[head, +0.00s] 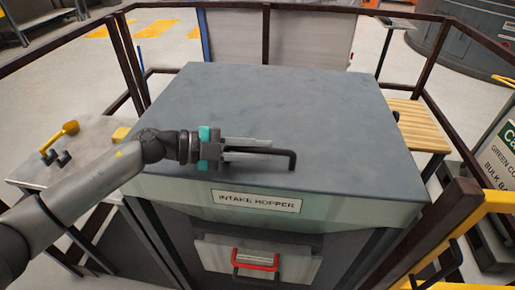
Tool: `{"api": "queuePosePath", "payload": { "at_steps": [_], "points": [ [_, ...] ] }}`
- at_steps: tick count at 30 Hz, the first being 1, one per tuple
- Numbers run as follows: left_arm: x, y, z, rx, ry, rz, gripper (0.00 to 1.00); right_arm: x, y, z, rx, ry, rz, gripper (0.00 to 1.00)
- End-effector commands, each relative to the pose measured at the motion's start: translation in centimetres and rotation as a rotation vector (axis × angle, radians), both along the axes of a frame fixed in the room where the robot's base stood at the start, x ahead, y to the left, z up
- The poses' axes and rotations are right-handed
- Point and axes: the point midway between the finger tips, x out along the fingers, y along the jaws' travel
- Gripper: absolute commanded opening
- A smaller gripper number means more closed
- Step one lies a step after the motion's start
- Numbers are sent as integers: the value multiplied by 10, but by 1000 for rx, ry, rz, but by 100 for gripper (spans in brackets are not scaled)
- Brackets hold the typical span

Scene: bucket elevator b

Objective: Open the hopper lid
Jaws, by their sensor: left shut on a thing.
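The hopper lid (270,100) is a flat dark grey slab lying level on top of the intake hopper (170,190). A black bar handle (275,153) sits near the lid's front edge. My left gripper (250,149) comes in from the left, low over the lid, and is shut on the left part of the handle. The fingers hide that part of the handle. The handle's bent right end sticks out past the fingers. A label on the front reads "INTAKE HOPPER". My right gripper is not in view.
A lower hatch with a red handle (255,260) is on the hopper's front. A side table with a yellow scoop (68,130) stands left. A slatted wooden surface (415,125) is at right. Dark railings surround the hopper, and a yellow rail (490,203) and sign stand right.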

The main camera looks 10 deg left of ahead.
Motion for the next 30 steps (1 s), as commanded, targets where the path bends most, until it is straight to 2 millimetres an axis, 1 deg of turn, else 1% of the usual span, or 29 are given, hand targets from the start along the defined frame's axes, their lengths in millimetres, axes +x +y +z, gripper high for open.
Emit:
{"api": "queuePosePath", "payload": {
  "at_steps": [1, 2, 3, 14, 30],
  "points": [
    [0, 0, 0, 0, 0, 0, 5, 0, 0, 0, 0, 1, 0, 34],
    [0, 0, 0, 0, 0, 0, 1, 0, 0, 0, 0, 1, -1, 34],
    [0, 0, 0, 0, 0, 0, 0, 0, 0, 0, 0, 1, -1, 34],
    [0, 0, 0, 0, 0, 0, 0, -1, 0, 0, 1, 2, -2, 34],
    [0, 0, 0, 0, 0, 0, 0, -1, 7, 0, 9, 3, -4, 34]
  ]
}}
